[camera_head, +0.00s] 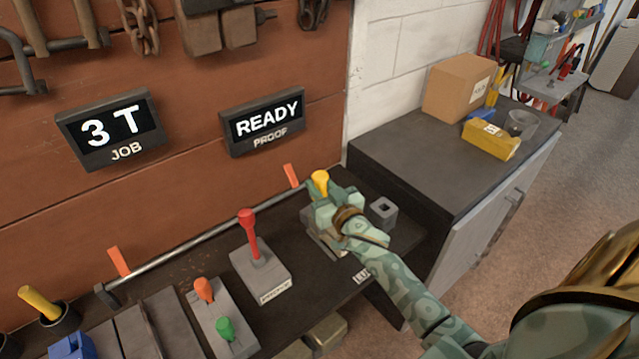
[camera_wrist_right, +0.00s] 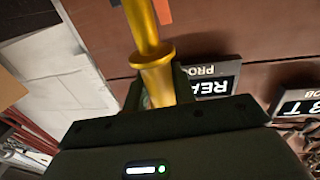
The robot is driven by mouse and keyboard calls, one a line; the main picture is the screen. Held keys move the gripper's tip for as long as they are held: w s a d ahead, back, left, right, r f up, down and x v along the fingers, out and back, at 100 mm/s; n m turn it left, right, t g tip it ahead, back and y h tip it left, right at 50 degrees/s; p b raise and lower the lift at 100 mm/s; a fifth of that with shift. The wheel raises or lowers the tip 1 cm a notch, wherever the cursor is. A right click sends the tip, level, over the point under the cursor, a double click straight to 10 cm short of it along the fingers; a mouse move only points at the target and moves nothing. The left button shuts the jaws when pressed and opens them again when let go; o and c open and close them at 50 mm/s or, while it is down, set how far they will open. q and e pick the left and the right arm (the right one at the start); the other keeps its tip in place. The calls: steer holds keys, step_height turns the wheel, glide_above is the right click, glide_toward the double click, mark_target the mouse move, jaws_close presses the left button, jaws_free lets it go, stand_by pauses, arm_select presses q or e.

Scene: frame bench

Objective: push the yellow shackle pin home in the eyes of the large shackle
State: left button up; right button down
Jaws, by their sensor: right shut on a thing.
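My right gripper (camera_head: 325,203) is over the right end of the dark bench, shut on a yellow piece that I take for the yellow shackle pin (camera_head: 320,182). Its flared top shows above the fingers. In the right wrist view the pin (camera_wrist_right: 155,72) is a gold-yellow rod with a flared collar, rising from between the jaws. Its lower end is hidden by the gripper. I cannot make out the large shackle or its eyes around the pin. Another yellow rod (camera_head: 38,301) leans in a dark cup at the far left. My left gripper is not in view.
A grey block with a square hole (camera_head: 383,210) stands just right of the gripper. A red lever (camera_head: 249,232) and shorter orange (camera_head: 204,290) and green (camera_head: 225,328) levers stand to the left. A metal rail (camera_head: 200,240) runs along the wall behind.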

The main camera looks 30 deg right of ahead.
steer(key=shift+r+p, duration=0.1)
steer(key=shift+p, duration=0.6)
stand_by(1.4)
steer(key=shift+f+b, duration=2.35)
steer(key=shift+f, duration=1)
steer(key=shift+r, duration=0.15)
steer(key=shift+r+p, duration=2.95)
steer(key=shift+p, duration=0.35)
